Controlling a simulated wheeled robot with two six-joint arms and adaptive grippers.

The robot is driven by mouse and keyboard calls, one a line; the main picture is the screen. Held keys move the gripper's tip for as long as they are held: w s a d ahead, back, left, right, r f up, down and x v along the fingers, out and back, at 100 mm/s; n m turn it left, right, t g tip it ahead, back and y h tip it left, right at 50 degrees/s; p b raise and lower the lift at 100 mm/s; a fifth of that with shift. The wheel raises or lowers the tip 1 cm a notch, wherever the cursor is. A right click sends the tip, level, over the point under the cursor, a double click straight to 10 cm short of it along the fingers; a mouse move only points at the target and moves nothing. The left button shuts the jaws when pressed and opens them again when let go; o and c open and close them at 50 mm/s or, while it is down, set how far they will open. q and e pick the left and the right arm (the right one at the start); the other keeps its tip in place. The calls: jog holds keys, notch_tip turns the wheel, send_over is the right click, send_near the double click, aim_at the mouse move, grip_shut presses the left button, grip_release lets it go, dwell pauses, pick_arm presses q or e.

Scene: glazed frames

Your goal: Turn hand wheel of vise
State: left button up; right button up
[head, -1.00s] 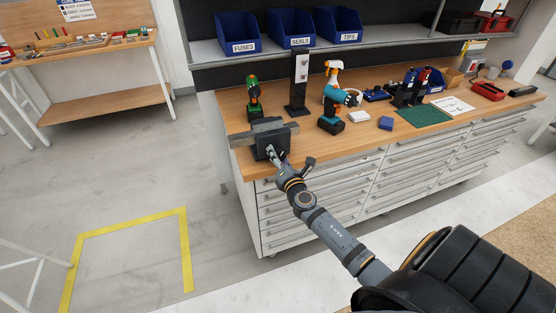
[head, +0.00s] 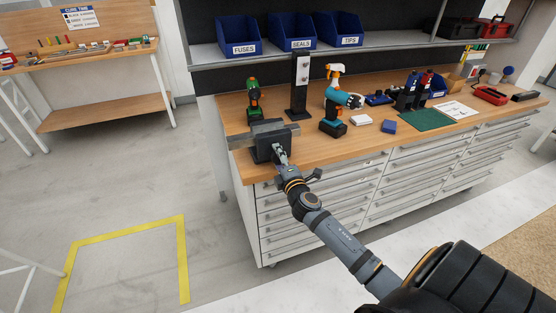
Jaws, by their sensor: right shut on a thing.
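The dark grey vise (head: 262,131) stands at the left front corner of the wooden workbench, its broad jaws on top. My right gripper (head: 279,152) reaches up from the lower right to the vise's front face. It is shut at the place of the hand wheel, which is small and mostly hidden by the fingers. My left gripper is out of the picture.
The workbench (head: 350,142) has drawers below. The floor (head: 130,185) to the left is clear.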

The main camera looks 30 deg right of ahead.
jog(key=shift+f, duration=0.15)
dwell(0.3)
jog(key=o, duration=1.2)
jog(key=shift+s, duration=0.1)
jog(key=shift+s, duration=0.1)
jog(key=v, duration=1.1)
jog(key=shift+s+a, duration=0.2)
jog(key=shift+s, duration=0.2)
